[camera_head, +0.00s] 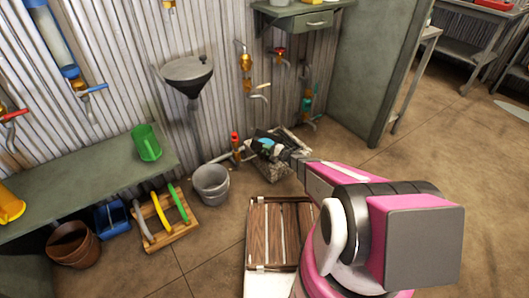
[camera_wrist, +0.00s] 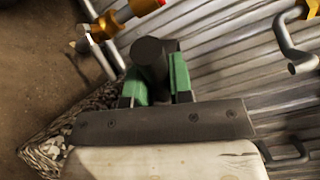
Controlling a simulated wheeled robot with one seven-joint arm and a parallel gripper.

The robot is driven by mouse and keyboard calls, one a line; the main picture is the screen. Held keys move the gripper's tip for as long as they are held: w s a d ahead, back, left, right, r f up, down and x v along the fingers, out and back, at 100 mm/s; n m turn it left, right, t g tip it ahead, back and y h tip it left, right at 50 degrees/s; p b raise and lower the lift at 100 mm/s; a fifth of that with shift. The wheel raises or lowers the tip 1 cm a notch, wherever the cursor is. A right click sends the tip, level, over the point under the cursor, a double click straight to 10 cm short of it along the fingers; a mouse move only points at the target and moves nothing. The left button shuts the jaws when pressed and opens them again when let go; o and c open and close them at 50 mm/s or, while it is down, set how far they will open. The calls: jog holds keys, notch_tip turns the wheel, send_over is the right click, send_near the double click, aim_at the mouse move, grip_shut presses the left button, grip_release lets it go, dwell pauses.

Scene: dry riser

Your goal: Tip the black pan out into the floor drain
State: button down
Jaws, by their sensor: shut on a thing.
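My gripper (camera_head: 283,152) reaches down toward the corrugated wall, over a mottled stone-like box (camera_head: 296,137) on the floor. In the wrist view my gripper's green fingers (camera_wrist: 153,78) are closed on a black rounded part (camera_wrist: 150,52), which looks like the handle of the black pan (camera_head: 262,138). In the head view the pan is small, dark and partly hidden by the gripper, with a pale blue patch on it. I cannot tell its tilt or contents. The mottled edge also shows in the wrist view (camera_wrist: 45,152). I cannot tell whether this box is the floor drain.
A grey bucket (camera_head: 211,184) stands left of the box, near a red-topped brass valve (camera_head: 236,143). A slatted wooden crate (camera_head: 271,235) lies in front. Taps and pipes (camera_head: 246,62) project from the wall above. Floor to the right is clear.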

jog(key=shift+w+d+r+m+y, duration=0.1)
jog(key=shift+d+r+m+y, duration=0.05)
jog(key=shift+r+m+y, duration=0.15)
jog(key=w+d+r+m+t+h, duration=0.1)
jog(key=w+d+m+t+h, duration=0.1)
jog(key=d+m, duration=0.5)
jog(key=w+d+r+m+t+h, duration=0.1)
jog(key=w+d+m+t, duration=0.4)
jog(key=d+m+t, duration=0.2)
jog(key=w+d+r+m+t+h, duration=0.1)
jog(key=d+m+t, duration=0.4)
jog(key=m, duration=0.5)
jog(key=shift+w+d+r+m+h, duration=0.2)
jog(key=shift+w+d+m+h, duration=0.2)
jog(key=shift+w+d+h, duration=0.65)
dwell(1.2)
jog(key=shift+w+y, duration=0.25)
jog(key=shift+w, duration=0.1)
dwell(2.1)
